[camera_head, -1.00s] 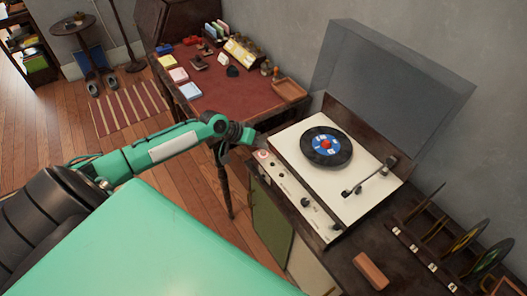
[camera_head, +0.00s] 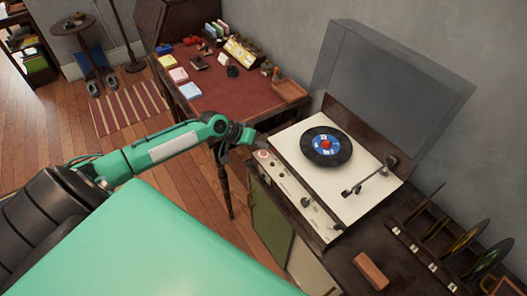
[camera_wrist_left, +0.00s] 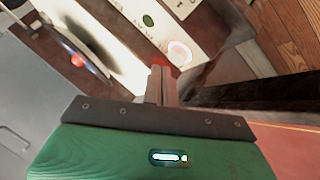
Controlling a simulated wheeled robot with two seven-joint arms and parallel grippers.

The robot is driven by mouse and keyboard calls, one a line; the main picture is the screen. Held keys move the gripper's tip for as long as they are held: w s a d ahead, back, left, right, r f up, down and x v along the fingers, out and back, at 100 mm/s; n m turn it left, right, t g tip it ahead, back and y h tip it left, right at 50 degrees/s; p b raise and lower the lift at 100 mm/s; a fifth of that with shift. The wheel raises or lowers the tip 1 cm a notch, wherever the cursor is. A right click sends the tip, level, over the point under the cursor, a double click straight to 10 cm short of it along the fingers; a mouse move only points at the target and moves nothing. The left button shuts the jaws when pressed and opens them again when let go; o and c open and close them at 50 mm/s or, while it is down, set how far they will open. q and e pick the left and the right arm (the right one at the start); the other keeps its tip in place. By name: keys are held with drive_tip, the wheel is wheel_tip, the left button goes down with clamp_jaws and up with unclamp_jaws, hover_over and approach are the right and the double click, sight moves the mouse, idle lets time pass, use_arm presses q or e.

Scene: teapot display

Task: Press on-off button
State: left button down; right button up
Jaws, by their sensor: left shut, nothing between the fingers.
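A white record player (camera_head: 345,195) with a wooden frame stands on a dark cabinet, its lid raised. A round pale button with a reddish rim (camera_head: 263,155) sits at the left end of its front control strip. It also shows in the left wrist view (camera_wrist_left: 179,52). My left gripper (camera_head: 260,143) is shut and empty, just behind the button in the head view. In the left wrist view its fingertips (camera_wrist_left: 161,70) are close beside the button; I cannot tell whether they touch the panel. My right gripper is not in view.
A black record with a blue label (camera_head: 326,147) lies on the platter, with the tonearm (camera_head: 370,177) to its right. A desk with a red top (camera_head: 235,85) stands behind. A brown block (camera_head: 371,270) and a record rack (camera_head: 425,250) are at the right.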

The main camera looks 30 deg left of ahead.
sight(260, 154)
use_arm(q)
drive_tip(key=shift+f, duration=0.8)
idle(0.4)
drive_tip(key=shift+r+p, duration=0.6)
drive_tip(key=shift+r, duration=0.25)
wheel_tip(260, 154, up, 6)
drive_tip(key=p, duration=0.5)
drive_tip(key=shift+p, duration=0.3)
